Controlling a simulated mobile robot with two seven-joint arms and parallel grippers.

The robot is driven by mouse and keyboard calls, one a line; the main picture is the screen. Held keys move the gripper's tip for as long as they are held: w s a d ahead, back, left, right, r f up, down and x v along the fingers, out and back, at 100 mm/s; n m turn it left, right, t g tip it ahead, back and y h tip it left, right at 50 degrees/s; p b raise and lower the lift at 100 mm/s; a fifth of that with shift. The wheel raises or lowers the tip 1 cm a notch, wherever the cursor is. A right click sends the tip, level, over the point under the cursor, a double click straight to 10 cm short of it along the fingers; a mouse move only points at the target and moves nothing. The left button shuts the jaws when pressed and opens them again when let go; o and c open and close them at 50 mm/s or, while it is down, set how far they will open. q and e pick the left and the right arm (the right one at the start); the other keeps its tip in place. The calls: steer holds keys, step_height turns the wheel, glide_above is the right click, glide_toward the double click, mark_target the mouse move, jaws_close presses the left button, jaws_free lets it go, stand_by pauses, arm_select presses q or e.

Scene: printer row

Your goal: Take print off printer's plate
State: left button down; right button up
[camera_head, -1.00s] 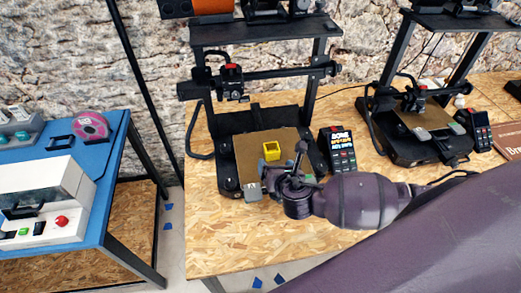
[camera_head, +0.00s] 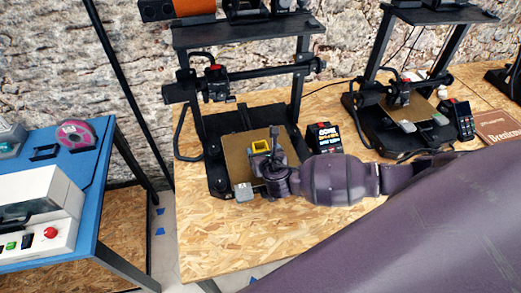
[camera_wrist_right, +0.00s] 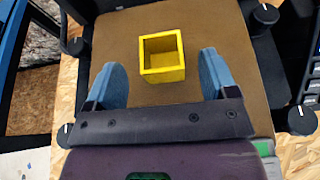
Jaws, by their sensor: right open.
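The print is a small yellow open-topped square box (camera_head: 261,146) on the brown plate (camera_head: 236,165) of the left printer (camera_head: 215,140). In the right wrist view the yellow box (camera_wrist_right: 162,56) stands on the plate (camera_wrist_right: 115,35), just beyond and between the fingertips. My right gripper (camera_head: 265,158) is over the front of the plate, close to the box. In the right wrist view the right gripper (camera_wrist_right: 160,75) is open, its two blue fingers apart with a gap on each side of the box. My left gripper is not in view.
A printer screen (camera_head: 324,138) stands right of the plate. A second printer (camera_head: 405,110) and a brown book (camera_head: 498,126) are farther right. A blue table (camera_head: 100,165) with a white machine (camera_head: 40,210) is at the left. The wooden table's front (camera_head: 215,245) is clear.

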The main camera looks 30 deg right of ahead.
mark_target(261, 146)
steer(key=shift+x, duration=2)
steer(key=shift+r, duration=0.1)
steer(key=shift+c, duration=0.3)
steer(key=c, duration=0.9)
steer(key=shift+c, duration=0.2)
